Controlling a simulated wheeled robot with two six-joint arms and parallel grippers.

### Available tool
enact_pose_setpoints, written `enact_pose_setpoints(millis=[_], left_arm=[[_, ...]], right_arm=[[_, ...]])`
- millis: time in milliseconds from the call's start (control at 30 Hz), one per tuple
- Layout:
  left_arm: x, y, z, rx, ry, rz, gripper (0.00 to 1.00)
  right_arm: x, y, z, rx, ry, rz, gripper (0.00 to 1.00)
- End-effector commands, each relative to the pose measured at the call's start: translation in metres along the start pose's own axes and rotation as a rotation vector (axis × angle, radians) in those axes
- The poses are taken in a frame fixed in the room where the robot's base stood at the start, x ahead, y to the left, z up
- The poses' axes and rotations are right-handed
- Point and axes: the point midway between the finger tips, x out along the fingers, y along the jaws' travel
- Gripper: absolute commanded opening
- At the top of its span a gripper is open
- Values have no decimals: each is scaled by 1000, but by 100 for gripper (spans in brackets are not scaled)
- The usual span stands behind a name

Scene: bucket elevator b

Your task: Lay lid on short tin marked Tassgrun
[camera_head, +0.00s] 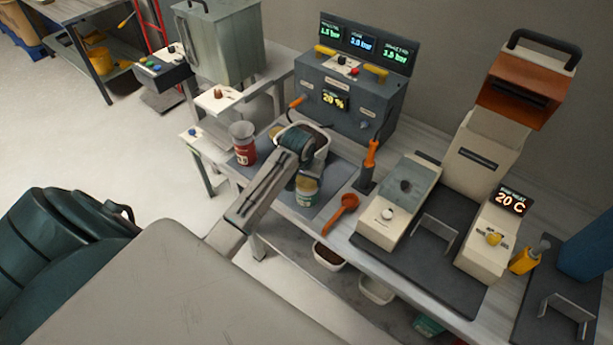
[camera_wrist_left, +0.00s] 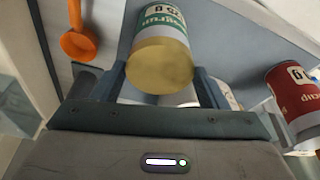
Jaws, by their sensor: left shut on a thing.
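My left gripper (camera_wrist_left: 160,78) is shut on a gold round lid (camera_wrist_left: 160,62), held between its fingertips. The green-and-white labelled tin (camera_wrist_left: 163,20) is directly beyond the lid, its lettering upside down and partly cut off. The lid lines up with the tin's end; I cannot tell whether it rests on it. In the head view my left gripper (camera_head: 308,172) is over the green-labelled tin (camera_head: 306,194) on the bench mat, hiding part of its top. My right gripper is not in view.
A red tin (camera_head: 243,150) stands to the left on the mat. A dark control box (camera_head: 350,95) stands behind.

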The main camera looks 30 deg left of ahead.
Motion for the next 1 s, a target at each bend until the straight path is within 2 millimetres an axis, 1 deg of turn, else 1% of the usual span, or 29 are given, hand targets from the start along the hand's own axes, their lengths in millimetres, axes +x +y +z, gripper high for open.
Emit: enact_pose_setpoints(millis=[367,1000], left_arm=[[0,0,0,0,0,0,46],[7,0,2,0,0,0,46]], right_arm=[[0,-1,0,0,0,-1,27],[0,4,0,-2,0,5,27]])
